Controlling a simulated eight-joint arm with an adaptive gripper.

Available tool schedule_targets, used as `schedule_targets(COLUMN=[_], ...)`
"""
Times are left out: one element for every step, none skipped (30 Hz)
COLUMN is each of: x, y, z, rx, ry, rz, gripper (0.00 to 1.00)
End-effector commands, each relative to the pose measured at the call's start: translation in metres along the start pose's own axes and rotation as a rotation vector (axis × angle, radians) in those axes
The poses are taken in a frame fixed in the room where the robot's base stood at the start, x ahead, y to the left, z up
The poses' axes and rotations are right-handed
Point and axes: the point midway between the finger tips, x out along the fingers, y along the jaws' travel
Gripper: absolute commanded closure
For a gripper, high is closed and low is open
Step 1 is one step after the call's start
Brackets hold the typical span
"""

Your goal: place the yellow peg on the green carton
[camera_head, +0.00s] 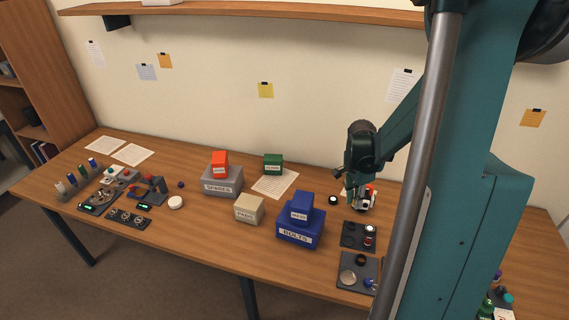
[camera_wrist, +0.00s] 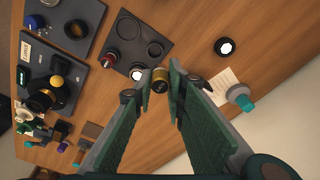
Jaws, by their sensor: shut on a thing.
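The green carton (camera_head: 273,163) is a small box with a pale label. It stands at the back of the table beside a white sheet, with nothing on its top. My gripper (camera_head: 352,201) is over the right part of the table, well to the right of the carton. In the wrist view my gripper (camera_wrist: 160,82) is closed on a short yellow-gold cylinder (camera_wrist: 160,75) with a dark end, held between the fingertips. I cannot tell for sure whether this is the yellow peg. The head view does not show the held piece clearly. The carton is not in the wrist view.
Between carton and gripper the back of the table is mostly clear. Blue boxes (camera_head: 300,234), a beige box (camera_head: 249,210) and a red box on a grey box (camera_head: 222,186) stand nearby. Dark trays (camera_head: 353,241) lie in front of my gripper. A shelf (camera_head: 250,12) hangs above.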

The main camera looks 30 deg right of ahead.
Motion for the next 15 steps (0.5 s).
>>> schedule_targets(x=[-0.003,-0.004,-0.006,-0.007,-0.009,-0.012,-0.014,-0.016,-0.019,-0.021,-0.024,-0.027,-0.029,-0.031,-0.034], y=[-0.007,-0.012,-0.019,-0.025,-0.031,-0.040,-0.048,-0.056,-0.067,-0.076,-0.085,-0.097,-0.106,-0.115,-0.127], z=[0.001,0.001,0.002,0.003,0.003,0.004,0.005,0.006,0.008,0.010,0.011,0.014,0.016,0.018,0.021], rx=[-0.002,-0.003,-0.003,-0.004,-0.003,-0.003,-0.003,-0.004,-0.005,-0.004,-0.003,-0.004,-0.005,-0.004,-0.003], ry=[0.000,0.000,0.000,0.000,0.000,-0.001,-0.001,-0.001,-0.001,-0.001,-0.001,-0.001,-0.001,-0.001,-0.002], rz=[0.000,0.000,0.000,0.000,0.000,0.000,-0.001,-0.001,-0.001,-0.001,-0.001,-0.001,-0.001,-0.001,-0.001], gripper=[0.96,0.96,0.96,0.96,0.96,0.96,0.96,0.96,0.96,0.96,0.96,0.96,0.96,0.96,0.96])
